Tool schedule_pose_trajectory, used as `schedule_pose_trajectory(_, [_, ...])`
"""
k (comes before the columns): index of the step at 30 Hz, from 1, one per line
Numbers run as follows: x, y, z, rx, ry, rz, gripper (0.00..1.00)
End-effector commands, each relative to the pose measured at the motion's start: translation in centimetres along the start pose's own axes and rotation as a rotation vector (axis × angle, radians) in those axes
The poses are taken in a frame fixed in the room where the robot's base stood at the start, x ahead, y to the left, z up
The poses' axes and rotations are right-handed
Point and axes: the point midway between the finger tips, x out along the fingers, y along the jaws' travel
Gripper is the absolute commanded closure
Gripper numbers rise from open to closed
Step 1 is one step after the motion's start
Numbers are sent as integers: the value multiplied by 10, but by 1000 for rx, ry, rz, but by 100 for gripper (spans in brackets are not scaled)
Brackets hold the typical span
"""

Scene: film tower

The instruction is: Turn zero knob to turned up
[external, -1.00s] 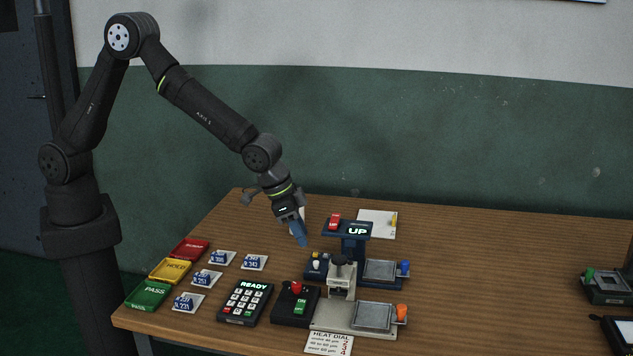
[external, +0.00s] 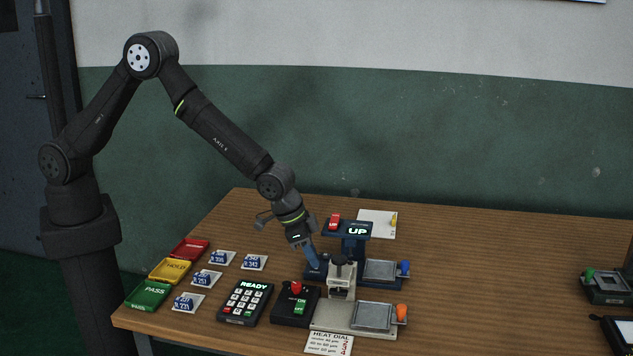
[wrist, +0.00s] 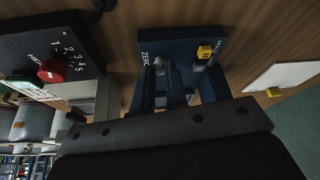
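The zero knob (wrist: 158,67) is a small pale grey knob beside the ZERO lettering on a dark blue panel (wrist: 214,42), in the wrist view. My gripper (wrist: 164,80) points down at this panel with its dark blue fingers near the knob. A narrow gap shows between the fingers; whether they touch the knob I cannot tell. In the external view my gripper (external: 313,264) is low over the left end of the blue gauge base (external: 388,285) and hides the knob.
A grey press (external: 341,279) and a black box with a red knob (external: 296,304) are in front. A keypad (external: 245,303) and several small cards lie left. The table's right middle is clear.

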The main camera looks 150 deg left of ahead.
Motion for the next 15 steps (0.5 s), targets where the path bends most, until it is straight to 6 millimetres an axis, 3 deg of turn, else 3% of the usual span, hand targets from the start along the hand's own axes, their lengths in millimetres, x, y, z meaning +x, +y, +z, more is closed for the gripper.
schedule_pose_trajectory(15, [0,-2,0,118,-4,51,100])
